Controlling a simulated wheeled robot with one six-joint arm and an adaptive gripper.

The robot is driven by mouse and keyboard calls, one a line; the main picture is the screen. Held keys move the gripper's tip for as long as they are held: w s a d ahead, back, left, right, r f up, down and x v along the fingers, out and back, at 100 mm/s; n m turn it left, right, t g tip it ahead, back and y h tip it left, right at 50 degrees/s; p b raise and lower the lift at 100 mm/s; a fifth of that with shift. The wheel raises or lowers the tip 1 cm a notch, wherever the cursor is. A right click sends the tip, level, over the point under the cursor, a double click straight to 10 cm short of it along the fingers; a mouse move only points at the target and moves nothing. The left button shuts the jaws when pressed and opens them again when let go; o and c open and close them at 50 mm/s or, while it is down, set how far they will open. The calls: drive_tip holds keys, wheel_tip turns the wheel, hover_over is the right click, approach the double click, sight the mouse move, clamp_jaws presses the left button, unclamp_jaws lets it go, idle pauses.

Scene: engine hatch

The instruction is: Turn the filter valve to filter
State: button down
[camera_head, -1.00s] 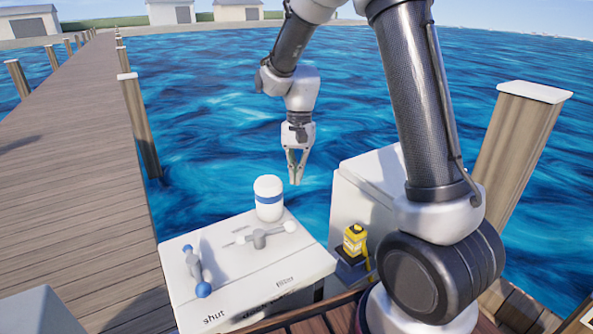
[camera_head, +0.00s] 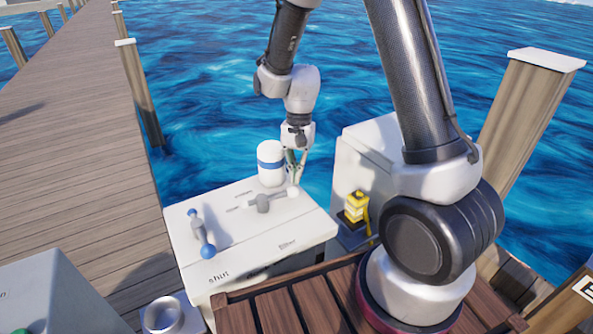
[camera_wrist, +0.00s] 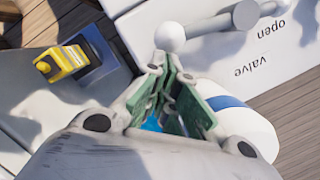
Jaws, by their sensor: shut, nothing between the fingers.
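A grey and white valve handle with a white ball end (camera_head: 293,192) lies across the top of a white box (camera_head: 215,262), in front of a white canister with a blue band (camera_head: 271,164). The ball end (camera_wrist: 170,37) also shows in the wrist view, just beyond my fingertips. My gripper (camera_head: 297,182) points down at this right end of the handle, shut and empty. Whether it touches the ball I cannot tell. A second handle with blue ends (camera_head: 202,236) stands at the box's left. Labels "open" and "valve" read upside down in the wrist view; none readable says filter.
A yellow device (camera_head: 355,207) sits on a dark bracket on the grey-white housing (camera_head: 365,165) to the right. The canister stands close beside my fingers. A wooden dock (camera_head: 75,150) runs along the left, with water behind. A white ring-shaped fitting (camera_head: 162,315) is at the front.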

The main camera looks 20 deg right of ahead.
drive_tip(key=shift+s, duration=0.1)
drive_tip(key=shift+s+d+m, duration=0.1)
drive_tip(key=shift+s+m, duration=0.15)
drive_tip(key=shift+m, duration=0.05)
drive_tip(key=shift+s+d+m, duration=0.1)
drive_tip(key=shift+s+m, duration=0.15)
drive_tip(key=shift+m, duration=0.05)
